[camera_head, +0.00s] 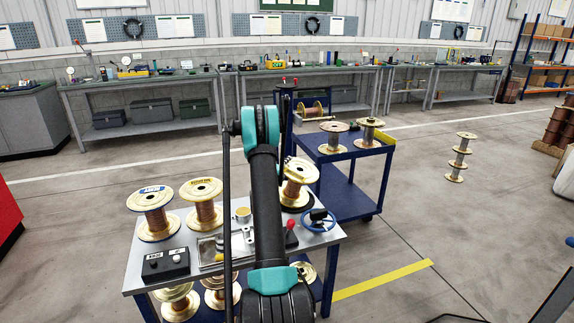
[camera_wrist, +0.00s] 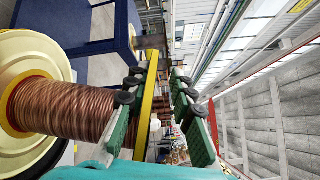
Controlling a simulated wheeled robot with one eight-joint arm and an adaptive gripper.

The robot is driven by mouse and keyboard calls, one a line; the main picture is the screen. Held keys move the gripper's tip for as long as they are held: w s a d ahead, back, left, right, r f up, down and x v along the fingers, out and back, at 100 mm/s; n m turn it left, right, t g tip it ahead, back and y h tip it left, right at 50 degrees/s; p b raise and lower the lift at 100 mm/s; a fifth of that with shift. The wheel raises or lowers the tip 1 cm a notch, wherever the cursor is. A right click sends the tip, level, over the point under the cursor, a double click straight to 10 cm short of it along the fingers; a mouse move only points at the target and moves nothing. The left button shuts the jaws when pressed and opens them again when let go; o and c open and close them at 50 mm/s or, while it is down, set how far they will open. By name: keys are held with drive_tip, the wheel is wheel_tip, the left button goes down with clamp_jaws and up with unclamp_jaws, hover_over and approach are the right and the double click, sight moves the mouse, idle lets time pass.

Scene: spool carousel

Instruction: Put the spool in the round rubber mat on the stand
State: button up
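A copper-wound spool with cream flanges (camera_head: 298,172) stands upright at the right of the near table, on a round black mat (camera_head: 309,205). My arm partly covers this spool in the head view. A large copper spool (camera_wrist: 62,108) fills the left of the wrist view, tipped sideways in that picture. In the head view my arm hides the gripper. I cannot tell for certain which piece is the stand; a blue frame (camera_head: 285,105) behind carries a sideways spool (camera_head: 312,112).
Two more spools (camera_head: 153,213) (camera_head: 203,204) stand at the near table's (camera_head: 135,276) left. A button box (camera_head: 166,263), red-knobbed lever (camera_head: 291,235) and blue handwheel (camera_head: 318,220) are close by. A blue cart (camera_head: 345,200) with two spools stands behind.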

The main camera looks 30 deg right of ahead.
drive_tip(key=shift+o, duration=0.5)
drive_tip(key=shift+f, duration=0.1)
drive_tip(key=v, duration=1.2)
drive_tip(key=shift+s, duration=0.1)
